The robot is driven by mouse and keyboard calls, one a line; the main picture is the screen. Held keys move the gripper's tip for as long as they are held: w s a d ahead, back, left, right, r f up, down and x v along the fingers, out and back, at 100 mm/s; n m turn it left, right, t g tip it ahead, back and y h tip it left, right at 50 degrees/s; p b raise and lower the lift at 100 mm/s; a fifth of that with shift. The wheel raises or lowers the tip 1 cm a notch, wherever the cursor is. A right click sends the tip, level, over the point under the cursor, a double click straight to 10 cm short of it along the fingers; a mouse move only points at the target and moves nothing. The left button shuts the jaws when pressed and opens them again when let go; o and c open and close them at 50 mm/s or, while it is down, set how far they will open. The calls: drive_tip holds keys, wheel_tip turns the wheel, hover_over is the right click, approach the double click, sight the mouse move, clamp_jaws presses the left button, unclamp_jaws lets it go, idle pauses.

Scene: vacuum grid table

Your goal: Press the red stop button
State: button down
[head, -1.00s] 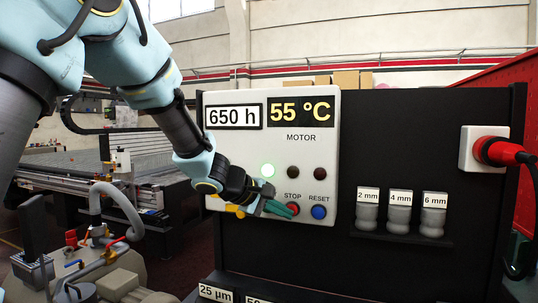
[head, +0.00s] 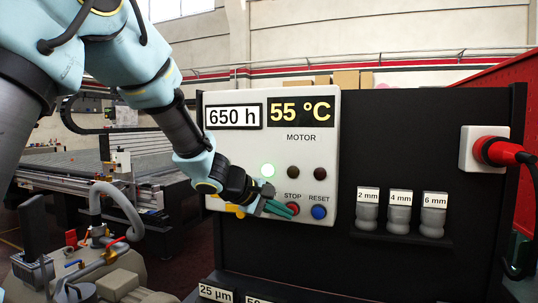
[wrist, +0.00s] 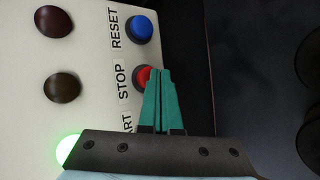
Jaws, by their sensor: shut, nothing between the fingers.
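The red stop button (head: 293,209) is on the white motor panel (head: 325,120), under the word STOP. My gripper (head: 291,211) is shut and empty, its green fingertips over the lower left of the button. In the wrist view the red button (wrist: 141,75) shows beside the closed green fingertips (wrist: 160,72), which hide part of it. I cannot tell whether the tips touch it. The blue reset button (head: 319,212) is just right of it. A green lamp (head: 268,170) on the panel is lit; two dark lamps beside it are unlit.
A dark shelf with grey sockets (head: 400,212) marked 2, 4 and 6 mm is to the right. A red plug (head: 495,151) sits in a white outlet further right. A pump (head: 125,285) with a hose stands at lower left.

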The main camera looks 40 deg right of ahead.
drive_tip(key=shift+w+d, duration=0.1)
idle(0.4)
drive_tip(key=shift+w+d, duration=0.15)
drive_tip(key=shift+d, duration=0.1)
drive_tip(key=shift+a+b, duration=0.1)
drive_tip(key=shift+b, duration=0.4)
drive_tip(key=shift+s+a+b, duration=0.2)
drive_tip(key=shift+a+b, duration=0.05)
drive_tip(key=shift+b, duration=0.05)
drive_tip(key=shift+s+a+b, duration=0.55)
drive_tip(key=shift+a+b, duration=0.1)
drive_tip(key=shift+a, duration=0.2)
drive_tip(key=shift+s+a+b, duration=0.55)
drive_tip(key=shift+a+b, duration=0.05)
drive_tip(key=shift+a, duration=0.2)
drive_tip(key=shift+s+a+b, duration=0.55)
drive_tip(key=shift+a+b, duration=0.1)
drive_tip(key=shift+a, duration=0.2)
